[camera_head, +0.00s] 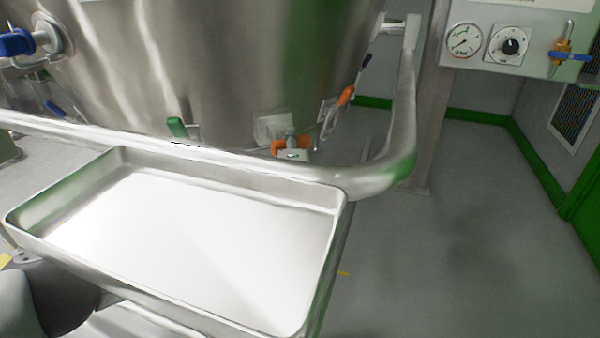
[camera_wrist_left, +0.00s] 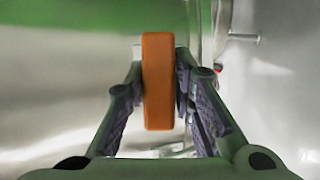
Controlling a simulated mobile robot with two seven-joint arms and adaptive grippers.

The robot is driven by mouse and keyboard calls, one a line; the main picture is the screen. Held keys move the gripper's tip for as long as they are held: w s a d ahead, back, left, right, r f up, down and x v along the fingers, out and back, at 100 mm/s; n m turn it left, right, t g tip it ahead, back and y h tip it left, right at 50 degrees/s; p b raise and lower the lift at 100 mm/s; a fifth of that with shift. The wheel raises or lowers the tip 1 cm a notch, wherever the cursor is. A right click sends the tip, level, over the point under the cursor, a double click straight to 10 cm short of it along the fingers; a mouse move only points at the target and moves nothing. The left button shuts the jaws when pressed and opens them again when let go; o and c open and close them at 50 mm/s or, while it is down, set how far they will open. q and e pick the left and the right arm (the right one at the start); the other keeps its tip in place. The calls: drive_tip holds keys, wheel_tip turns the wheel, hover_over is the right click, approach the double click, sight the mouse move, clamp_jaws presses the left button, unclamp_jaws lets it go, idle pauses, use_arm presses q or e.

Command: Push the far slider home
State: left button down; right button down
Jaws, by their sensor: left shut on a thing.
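In the left wrist view my left gripper (camera_wrist_left: 160,95) is shut on an upright orange handle (camera_wrist_left: 158,80), with one finger against each side. Behind the handle is shiny metal. The head view shows only part of my dark left arm at the lower left; the gripper itself is hidden there. An orange part with a pale block (camera_head: 291,146) sits low on the steel vessel, and an orange-ended lever (camera_head: 346,95) is to its right. I cannot tell which orange part the gripper holds, nor how far any slider is in. My right gripper is not in view.
A steel tray (camera_head: 342,215) fills the lower left, in front of the curved steel rail (camera_head: 385,178) and the large vessel (camera_head: 210,60). A green handle (camera_head: 177,127) shows near the rail. A gauge panel (camera_head: 500,65) hangs upper right. The floor at right is clear.

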sight(284, 133)
use_arm(q)
drive_tip(key=shift+w+a+r, duration=0.1)
drive_tip(key=shift+w+a, duration=0.2)
drive_tip(key=shift+w, duration=0.3)
drive_tip(key=shift+w+a+r, duration=0.1)
drive_tip(key=shift+w+a, duration=0.2)
drive_tip(key=shift+w, duration=0.3)
drive_tip(key=shift+w+a+r, duration=0.1)
drive_tip(key=shift+r, duration=0.15)
drive_tip(key=c, duration=1.4)
unclamp_jaws()
drive_tip(key=shift+w, duration=0.1)
drive_tip(key=shift+f, duration=0.15)
drive_tip(key=shift+s, duration=0.4)
drive_tip(key=s, duration=1.1)
drive_tip(key=shift+s+d, duration=0.15)
drive_tip(key=shift+d, duration=0.3)
